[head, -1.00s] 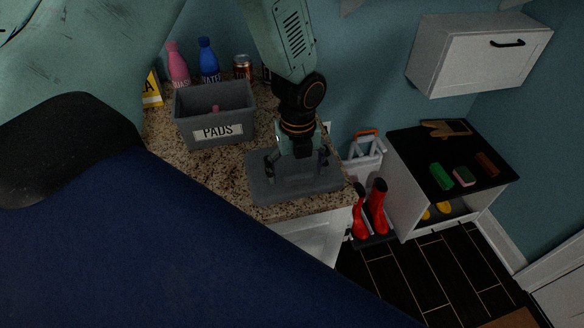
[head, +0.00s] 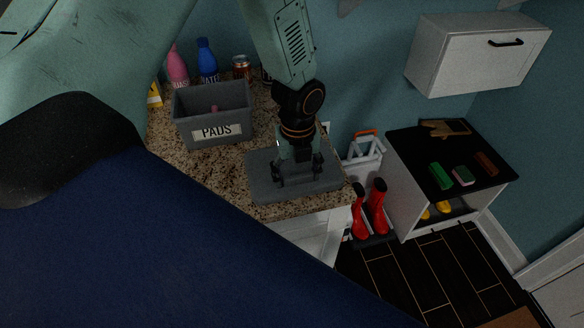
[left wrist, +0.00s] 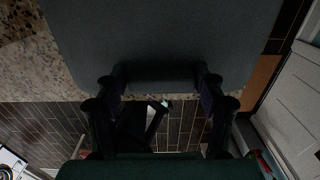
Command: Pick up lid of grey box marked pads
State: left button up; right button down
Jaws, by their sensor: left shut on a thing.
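The grey box marked PADS (head: 190,131) stands open on the speckled countertop, with a small pink thing inside. Its grey lid (head: 262,188) lies on the counter to the right of the box, near the counter's front edge. My left gripper (head: 298,179) points down over the lid and is shut on it, around its middle; the fingers hide part of the lid. In the left wrist view the lid (left wrist: 165,35) fills the top, with the gripper fingers (left wrist: 160,86) at its lower edge. My right gripper is not in view.
Pink (head: 176,68) and blue (head: 207,64) bottles and a can (head: 242,68) stand behind the box. Red boots (head: 376,206) are on the floor right of the counter. A black-topped cabinet (head: 410,155) holds brushes. A wall cabinet (head: 465,55) hangs above.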

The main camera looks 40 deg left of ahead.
pick_arm(q)
jog(key=shift+s+f, duration=0.2)
jog(key=shift+s, duration=0.05)
jog(key=shift+c, duration=0.5)
jog(key=shift+r, duration=0.25)
jog(key=shift+c, duration=0.9)
notch_tip(320, 180, up, 10)
jog(key=shift+w+f+p, duration=0.1)
jog(key=shift+f+p, duration=0.1)
jog(key=shift+p, duration=0.1)
jog(key=shift+c, duration=0.7)
notch_tip(320, 180, up, 6)
jog(key=n+p, duration=0.1)
jog(key=p, duration=0.4)
send_over(290, 166)
jog(key=a+r+p, duration=0.2)
jog(key=a+p, duration=0.1)
jog(key=a, duration=0.6)
jog(key=s+a+m, duration=0.1)
jog(key=s+a, duration=0.1)
jog(key=a, duration=1)
jog(key=shift+s+a+f, duration=0.1)
jog(key=shift+s+f, duration=0.05)
jog(key=shift+f, duration=1.3)
jog(key=shift+s+a+f, duration=0.1)
jog(key=shift+s+f, duration=0.05)
jog(key=shift+f, duration=1.25)
